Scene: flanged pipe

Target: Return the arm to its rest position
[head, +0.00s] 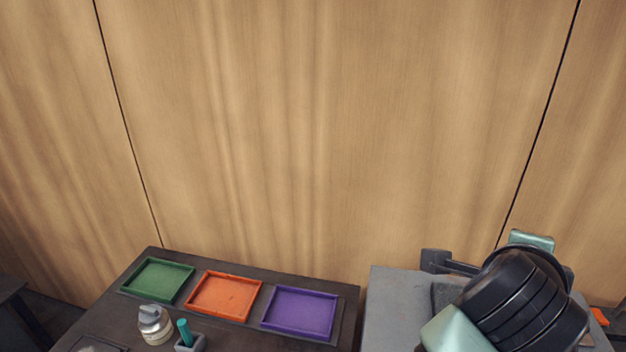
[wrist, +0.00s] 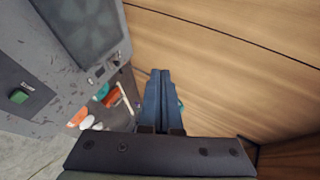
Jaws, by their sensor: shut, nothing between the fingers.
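My gripper (wrist: 157,82) shows in the wrist view with its two blue fingers pressed together and nothing between them. It is apart from the grey cabinet on its left and the wood wall on its right. In the head view my arm, with black and pale green links, is folded at the lower right, in front of a grey unit. My fingers cannot be made out there.
A wood-panel wall (head: 330,120) stands behind. A dark table (head: 125,300) holds a green tray (head: 157,280), an orange tray (head: 225,297), a purple tray (head: 300,312) and a small bottle (head: 154,326). The grey cabinet (wrist: 70,118) has a green button (wrist: 18,96).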

